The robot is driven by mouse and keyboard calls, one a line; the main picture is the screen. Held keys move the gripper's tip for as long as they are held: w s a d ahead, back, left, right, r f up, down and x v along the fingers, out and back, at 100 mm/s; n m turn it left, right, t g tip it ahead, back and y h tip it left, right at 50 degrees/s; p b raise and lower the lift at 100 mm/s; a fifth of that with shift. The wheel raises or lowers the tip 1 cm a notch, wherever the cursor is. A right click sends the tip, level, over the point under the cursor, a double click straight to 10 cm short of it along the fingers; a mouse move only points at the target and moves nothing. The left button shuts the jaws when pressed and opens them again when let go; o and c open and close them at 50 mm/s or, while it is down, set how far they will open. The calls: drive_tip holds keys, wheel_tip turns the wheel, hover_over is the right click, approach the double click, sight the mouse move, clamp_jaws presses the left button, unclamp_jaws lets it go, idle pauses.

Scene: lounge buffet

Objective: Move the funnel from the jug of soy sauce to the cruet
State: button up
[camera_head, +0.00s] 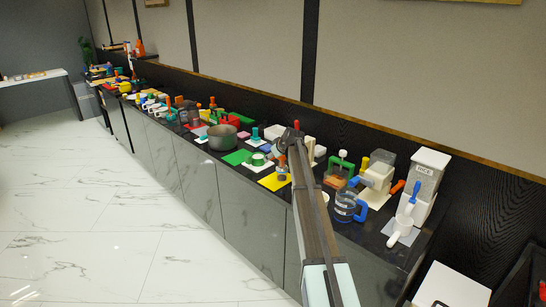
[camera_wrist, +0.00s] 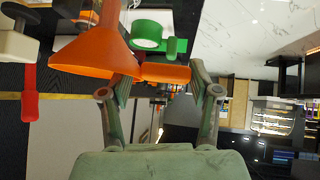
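An orange funnel (camera_wrist: 95,52) is large in the wrist view, at the upper left, its wide rim towards the bottom of the picture. My gripper (camera_wrist: 160,82) is open, its two fingers apart. The funnel's rim overlaps the left finger in the picture; I cannot tell whether they touch. A smaller orange piece (camera_wrist: 165,72) shows between the fingers, behind them. In the head view my gripper (camera_head: 288,143) is small and dark, over the counter near a small orange item (camera_head: 281,161). I cannot make out the soy sauce jug or the cruet for sure.
The crowded black counter holds a grey pot (camera_head: 222,138), a yellow mat (camera_head: 274,181), a blue-handled glass jug (camera_head: 347,206) and a white ice machine (camera_head: 427,177). A wall stands behind. The marble floor (camera_head: 120,230) in front is clear.

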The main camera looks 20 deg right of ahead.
drive_tip(key=shift+o, duration=0.7)
drive_tip(key=shift+s, duration=0.1)
drive_tip(key=v, duration=0.3)
drive_tip(key=d+v, duration=0.1)
drive_tip(key=v, duration=0.1)
drive_tip(key=shift+s+r, duration=0.1)
drive_tip(key=shift+r, duration=0.25)
idle(0.5)
drive_tip(key=o, duration=0.4)
